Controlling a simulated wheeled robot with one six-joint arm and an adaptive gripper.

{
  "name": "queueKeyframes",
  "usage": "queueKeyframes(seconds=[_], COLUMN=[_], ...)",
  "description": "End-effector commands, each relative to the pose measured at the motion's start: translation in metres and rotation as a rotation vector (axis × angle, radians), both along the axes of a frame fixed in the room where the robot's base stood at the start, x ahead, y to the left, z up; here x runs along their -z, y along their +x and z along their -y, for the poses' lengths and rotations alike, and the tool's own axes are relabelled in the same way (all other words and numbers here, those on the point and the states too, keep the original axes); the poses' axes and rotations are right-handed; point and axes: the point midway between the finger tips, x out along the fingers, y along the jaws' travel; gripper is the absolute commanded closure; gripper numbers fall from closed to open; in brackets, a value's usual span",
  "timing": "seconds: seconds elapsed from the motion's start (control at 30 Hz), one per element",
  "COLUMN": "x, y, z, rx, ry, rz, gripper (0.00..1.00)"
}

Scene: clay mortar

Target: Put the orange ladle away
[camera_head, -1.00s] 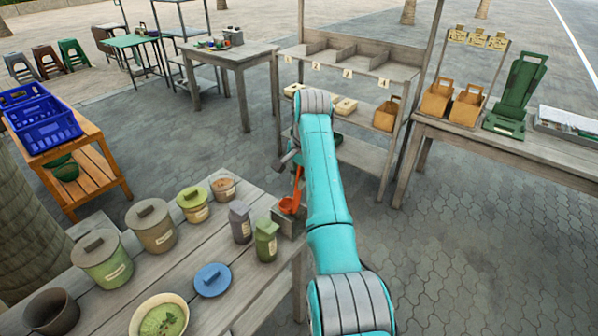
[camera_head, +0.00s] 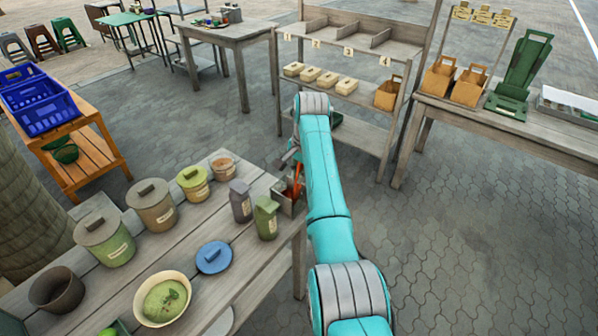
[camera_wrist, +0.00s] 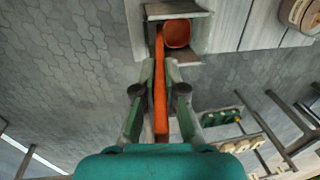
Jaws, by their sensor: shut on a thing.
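The orange ladle (camera_head: 297,181) hangs from my gripper (camera_head: 291,160) at the far right corner of the near grey table. My gripper is shut on its handle, which also shows in the wrist view (camera_wrist: 160,95) between the two fingers (camera_wrist: 157,72). The ladle's bowl end is down at a small grey open box (camera_head: 283,203). In the wrist view the bowl (camera_wrist: 177,33) lies within the outline of the box (camera_wrist: 151,12). In the head view the box's front wall seems to hide most of the bowl. I cannot tell whether it touches the bottom.
Lidded tubs, a bowl (camera_head: 163,299) and a blue lid (camera_head: 213,257) cover the table further left. A shelf rack (camera_head: 340,95) stands behind. Paving on the right is clear.

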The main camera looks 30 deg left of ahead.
Motion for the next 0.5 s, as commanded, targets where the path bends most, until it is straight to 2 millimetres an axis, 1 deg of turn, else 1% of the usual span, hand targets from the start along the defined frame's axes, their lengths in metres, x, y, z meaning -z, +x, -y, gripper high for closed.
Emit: queueKeyframes(seconds=[0.3, 0.33, 0.37, 0.4, 0.43, 0.5], x=[-0.0002, -0.0002, -0.0003, -0.0003, -0.0003, -0.0003], y=[0.0, 0.0, 0.0, 0.0, 0.0, 0.0], z=[-0.0001, -0.0001, -0.0001, -0.0001, -0.0001, -0.0001], rx=[0.0, 0.0, 0.0, 0.0, 0.0, 0.0], ry=[0.0, 0.0, 0.0, 0.0, 0.0, 0.0], rz=[0.0, 0.0, 0.0, 0.0, 0.0, 0.0], gripper=[1.0, 0.86, 0.78, 0.68, 0.61, 0.61])
